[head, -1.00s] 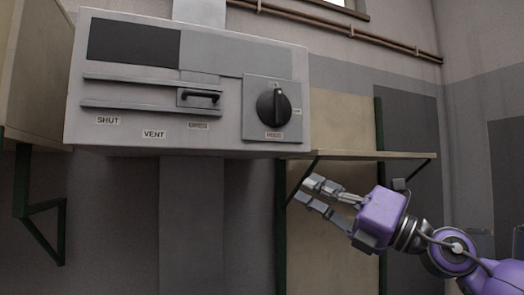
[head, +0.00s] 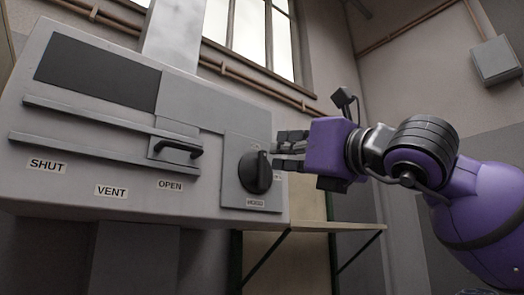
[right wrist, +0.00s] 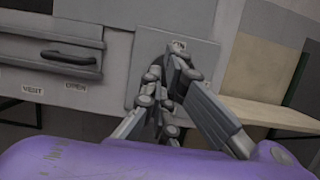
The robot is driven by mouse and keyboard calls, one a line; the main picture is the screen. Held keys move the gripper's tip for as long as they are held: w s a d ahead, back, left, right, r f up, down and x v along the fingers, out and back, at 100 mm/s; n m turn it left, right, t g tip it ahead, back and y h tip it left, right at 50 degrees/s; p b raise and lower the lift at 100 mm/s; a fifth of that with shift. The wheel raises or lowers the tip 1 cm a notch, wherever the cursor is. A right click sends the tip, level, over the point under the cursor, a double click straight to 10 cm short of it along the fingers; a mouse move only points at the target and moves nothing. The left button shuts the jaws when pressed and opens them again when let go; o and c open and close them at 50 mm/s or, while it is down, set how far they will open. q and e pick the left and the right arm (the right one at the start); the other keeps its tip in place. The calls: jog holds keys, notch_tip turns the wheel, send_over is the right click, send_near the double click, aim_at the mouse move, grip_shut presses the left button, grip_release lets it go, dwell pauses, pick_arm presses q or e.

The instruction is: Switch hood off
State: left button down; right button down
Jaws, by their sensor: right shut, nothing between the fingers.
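The hood (head: 110,120) is a grey box on the left of the head view. A black rotary knob (head: 254,172) sits on a square plate (head: 250,204) at its right end, above a label that seems to read HOOD. The knob's ridge stands roughly upright. A small label right of the knob is partly covered by my gripper. My right gripper (head: 277,151) is shut and empty, its fingertips at the knob's upper right; I cannot tell whether they touch it. In the right wrist view the fingers (right wrist: 177,72) lie before the plate and mostly hide the knob. My left gripper is not in view.
A black slider handle (head: 176,148) on the hood stands above the OPEN label, with VENT and SHUT further left. A wooden shelf (head: 325,227) on brackets is below right. Pipes and a window are behind.

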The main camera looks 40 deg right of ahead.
aim_at(259, 153)
jog(key=x, duration=0.4)
jog(key=f+b+x, duration=0.1)
jog(key=x, duration=0.1)
jog(key=shift+w+a+r, duration=0.1)
jog(key=shift+w+a, duration=0.1)
jog(key=shift+w, duration=0.25)
jog(key=shift+b+x, duration=0.55)
jog(key=shift+x, duration=0.9)
jog(key=shift+a+r, duration=0.15)
jog(key=shift+r, duration=0.1)
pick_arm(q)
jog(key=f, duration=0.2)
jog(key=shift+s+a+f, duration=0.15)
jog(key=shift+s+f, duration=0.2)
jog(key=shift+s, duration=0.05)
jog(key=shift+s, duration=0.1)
pick_arm(e)
jog(key=shift+d, duration=0.3)
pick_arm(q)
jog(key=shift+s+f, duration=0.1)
pick_arm(e)
jog(key=shift+d, duration=0.4)
